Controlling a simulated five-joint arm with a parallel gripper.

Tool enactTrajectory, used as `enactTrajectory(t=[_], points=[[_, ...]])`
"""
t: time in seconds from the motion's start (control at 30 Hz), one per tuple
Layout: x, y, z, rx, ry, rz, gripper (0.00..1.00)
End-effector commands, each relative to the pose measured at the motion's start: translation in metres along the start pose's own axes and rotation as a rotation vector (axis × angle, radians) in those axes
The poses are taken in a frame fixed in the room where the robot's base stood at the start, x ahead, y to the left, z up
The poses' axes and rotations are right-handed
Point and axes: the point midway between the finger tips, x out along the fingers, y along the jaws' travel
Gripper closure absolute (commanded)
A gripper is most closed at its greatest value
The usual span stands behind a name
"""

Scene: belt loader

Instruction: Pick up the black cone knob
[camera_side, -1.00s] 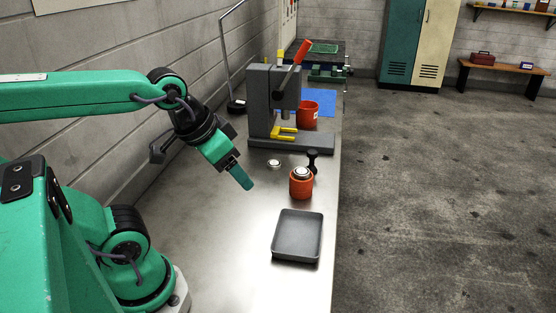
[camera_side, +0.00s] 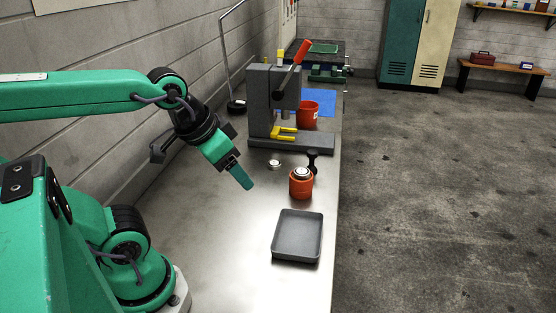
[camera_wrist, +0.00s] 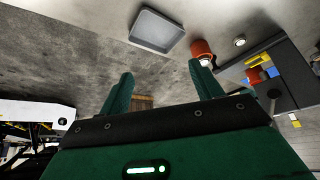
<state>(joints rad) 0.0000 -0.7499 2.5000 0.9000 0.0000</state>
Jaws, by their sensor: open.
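The black cone knob (camera_side: 312,158) stands on the steel bench just behind and right of an orange cup (camera_side: 301,187), which hides part of its lower end. I cannot make the knob out clearly in the wrist view. My gripper (camera_side: 246,184) is above the bench, left of the cup and knob and apart from both. In the wrist view my gripper (camera_wrist: 161,78) shows two green fingers spread apart with nothing between them. The orange cup (camera_wrist: 202,47) shows there beyond the right finger.
A grey tray (camera_side: 298,236) lies in front of the cup. A small silver disc (camera_side: 274,163) lies left of the knob. A grey press (camera_side: 272,108) with a red handle stands behind, near a red pot (camera_side: 308,113). The bench's right edge is close to the knob.

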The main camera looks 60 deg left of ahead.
Motion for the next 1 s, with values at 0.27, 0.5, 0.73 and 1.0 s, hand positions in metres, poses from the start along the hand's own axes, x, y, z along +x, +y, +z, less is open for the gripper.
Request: enactTrajectory(t=[0.27,0.5,0.73,1.0], points=[[0.000,0.000,0.000,0.000,0.000,0.000,0.41],[0.000,0.000,-0.001,0.000,0.000,0.000,0.41],[-0.002,-0.003,-0.015,0.003,-0.015,-0.005,0.41],[-0.001,-0.012,-0.060,0.016,-0.065,-0.017,0.41]])
